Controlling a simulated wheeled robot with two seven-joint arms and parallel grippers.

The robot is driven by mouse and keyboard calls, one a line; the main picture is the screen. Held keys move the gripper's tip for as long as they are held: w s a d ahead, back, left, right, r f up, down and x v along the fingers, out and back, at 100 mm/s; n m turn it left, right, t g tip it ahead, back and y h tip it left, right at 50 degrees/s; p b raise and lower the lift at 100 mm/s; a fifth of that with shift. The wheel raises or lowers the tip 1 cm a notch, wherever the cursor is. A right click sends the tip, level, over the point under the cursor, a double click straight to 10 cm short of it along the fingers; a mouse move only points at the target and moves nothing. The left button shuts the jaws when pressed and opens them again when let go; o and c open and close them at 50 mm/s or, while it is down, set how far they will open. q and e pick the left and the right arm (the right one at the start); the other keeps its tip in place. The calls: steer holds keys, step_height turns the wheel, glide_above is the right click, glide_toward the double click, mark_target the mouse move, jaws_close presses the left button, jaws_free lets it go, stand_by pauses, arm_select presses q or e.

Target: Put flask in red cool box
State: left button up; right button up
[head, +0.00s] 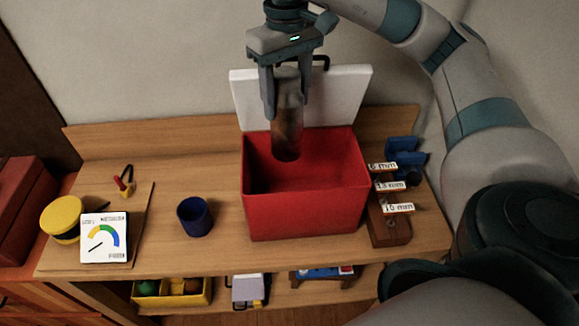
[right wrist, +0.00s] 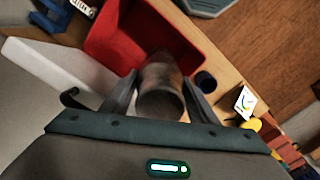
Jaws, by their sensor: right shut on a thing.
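The flask (head: 287,132) is a dark, brownish-grey metal cylinder. My right gripper (head: 287,98) is shut on its upper part and holds it upright. The flask also shows between the fingers in the right wrist view (right wrist: 161,90). The red cool box (head: 305,208) stands open on the wooden table, with its white lid (head: 352,98) raised at the back. In the head view the flask's lower end overlaps the box's opening near its back; I cannot tell how far it is above or inside the rim. My left gripper is out of view.
A blue cup (head: 195,216) stands left of the box. A gauge card (head: 104,238) and a yellow round container (head: 62,217) are farther left. A wooden block with size labels (head: 389,225) sits close to the box's right side. A lower shelf holds a yellow bin (head: 172,293).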

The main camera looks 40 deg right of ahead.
mark_target(286, 135)
step_height(286, 135, down, 10)
steer(key=b, duration=0.6)
steer(key=shift+r, duration=0.15)
arm_select(q)
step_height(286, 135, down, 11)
steer(key=b, duration=0.3)
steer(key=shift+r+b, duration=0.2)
steer(key=shift+b, duration=0.1)
arm_select(e)
step_height(286, 135, down, 10)
steer(key=shift+r, duration=0.1)
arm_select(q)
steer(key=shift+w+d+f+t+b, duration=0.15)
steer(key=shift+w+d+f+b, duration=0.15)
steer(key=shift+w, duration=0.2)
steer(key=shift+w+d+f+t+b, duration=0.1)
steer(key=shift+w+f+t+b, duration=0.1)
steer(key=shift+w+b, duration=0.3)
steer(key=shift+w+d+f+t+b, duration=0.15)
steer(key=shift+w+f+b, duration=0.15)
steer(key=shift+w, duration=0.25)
arm_select(e)
steer(key=shift+f, duration=2.85)
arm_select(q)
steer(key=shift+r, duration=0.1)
